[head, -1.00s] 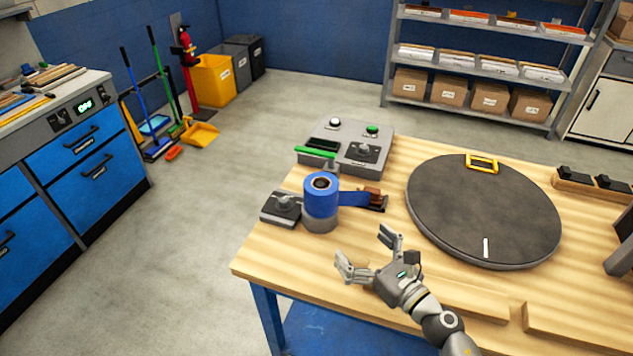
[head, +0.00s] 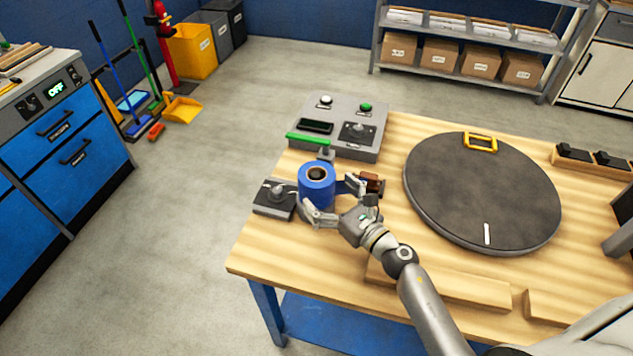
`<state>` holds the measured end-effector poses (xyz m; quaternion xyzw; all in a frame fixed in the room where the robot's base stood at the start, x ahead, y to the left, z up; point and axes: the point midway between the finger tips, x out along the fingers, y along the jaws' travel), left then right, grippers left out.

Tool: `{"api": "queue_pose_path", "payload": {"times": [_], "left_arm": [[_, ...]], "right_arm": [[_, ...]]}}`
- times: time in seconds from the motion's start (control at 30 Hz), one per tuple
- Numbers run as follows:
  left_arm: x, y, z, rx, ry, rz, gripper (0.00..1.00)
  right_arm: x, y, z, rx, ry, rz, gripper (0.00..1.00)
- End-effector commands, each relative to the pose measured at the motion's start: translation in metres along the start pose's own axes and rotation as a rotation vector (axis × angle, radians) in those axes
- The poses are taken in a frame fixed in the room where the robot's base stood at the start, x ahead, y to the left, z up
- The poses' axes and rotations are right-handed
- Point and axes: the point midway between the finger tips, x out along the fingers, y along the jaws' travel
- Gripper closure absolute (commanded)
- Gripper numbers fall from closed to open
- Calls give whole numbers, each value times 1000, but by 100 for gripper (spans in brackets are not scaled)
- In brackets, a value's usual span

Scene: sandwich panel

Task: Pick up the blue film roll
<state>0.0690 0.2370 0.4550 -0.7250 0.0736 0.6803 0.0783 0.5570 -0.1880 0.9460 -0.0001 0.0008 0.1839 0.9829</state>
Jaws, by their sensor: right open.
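The blue film roll (head: 316,186) stands upright near the left end of the wooden table (head: 335,265), with a dark hole in its top. My right gripper (head: 327,201) is open, its fingers reaching around the right and near sides of the roll. I cannot tell whether the fingers touch it. The strip of blue film to the roll's right is now mostly hidden behind the gripper. My left gripper is not in view.
A small black box with a knob (head: 275,198) sits close left of the roll. A grey control panel (head: 340,128) is behind it, with a green bar at its near edge. A large dark turntable disc (head: 480,195) lies to the right.

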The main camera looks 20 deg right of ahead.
Motion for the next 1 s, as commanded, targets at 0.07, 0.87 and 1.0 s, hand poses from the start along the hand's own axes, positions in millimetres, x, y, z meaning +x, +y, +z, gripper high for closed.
{"api": "queue_pose_path", "payload": {"times": [0.07, 0.87, 1.0], "left_arm": [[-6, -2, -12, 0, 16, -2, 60], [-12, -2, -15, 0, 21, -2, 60], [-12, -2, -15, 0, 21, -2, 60]], "right_arm": [[13, 0, 2, 5, -3, -2, 0], [42, 0, -2, 0, -1, -1, 36], [42, 0, -1, 0, -2, -1, 53]]}}
